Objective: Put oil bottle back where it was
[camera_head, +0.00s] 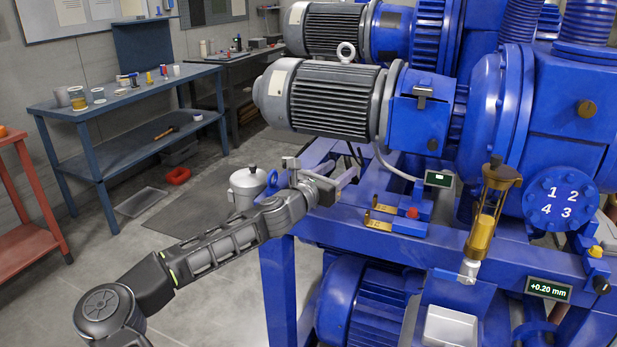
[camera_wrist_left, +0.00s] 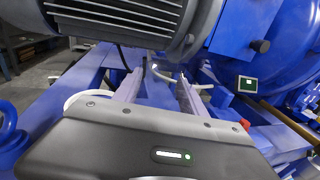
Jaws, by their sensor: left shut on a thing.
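My left gripper (camera_head: 322,176) is over the blue frame, below the grey motor. Its two fingers show in the left wrist view (camera_wrist_left: 158,90), on either side of a narrow gap. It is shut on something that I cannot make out. An amber-filled glass vessel with a dark cap (camera_head: 482,235) stands tilted at the machine's front, well to the right of the gripper. It may be the oil bottle, but I cannot tell for sure. A lidded pale can (camera_head: 246,187) stands behind my left forearm. My right gripper is out of view.
The grey motor (camera_head: 325,97) hangs close above the gripper. A pale cable (camera_head: 395,166) and a small display (camera_head: 439,179) are to its right. A blue bench (camera_head: 130,98) with jars and a red table (camera_head: 25,245) stand at left.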

